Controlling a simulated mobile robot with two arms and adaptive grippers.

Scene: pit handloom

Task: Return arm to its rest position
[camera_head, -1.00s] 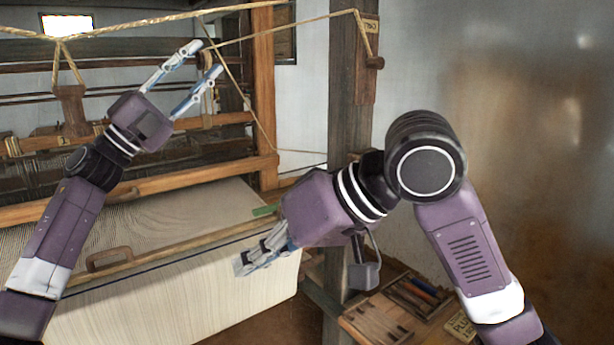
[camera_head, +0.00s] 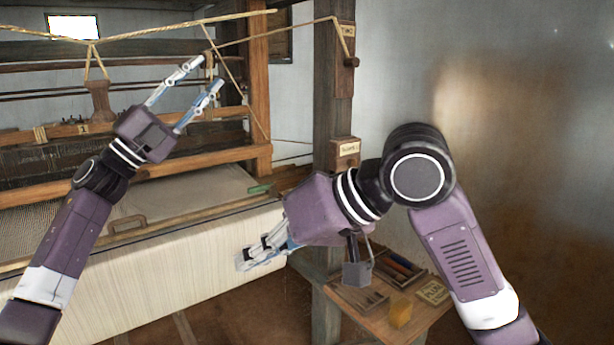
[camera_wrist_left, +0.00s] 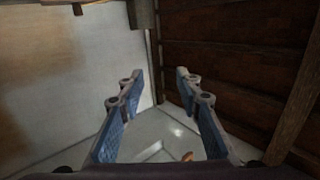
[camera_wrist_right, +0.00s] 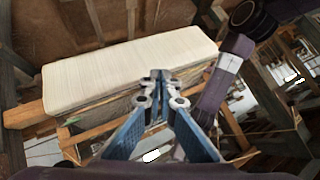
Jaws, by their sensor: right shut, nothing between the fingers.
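My left gripper (camera_head: 200,85) is raised at the upper left of the head view, in front of the loom frame. Its two fingers are spread apart with nothing between them, and they also show apart in the left wrist view (camera_wrist_left: 158,85). My right gripper (camera_head: 243,258) is lower, in front of the pale cloth roll (camera_head: 180,262) of the loom. In the right wrist view its fingertips (camera_wrist_right: 160,76) meet, with nothing held, and the cloth roll lies beyond them. I cannot tell if the fingers touch the cloth.
A wooden post (camera_head: 338,110) stands behind my right arm. A rope (camera_head: 180,28) crosses the top. The wall at right is clear.

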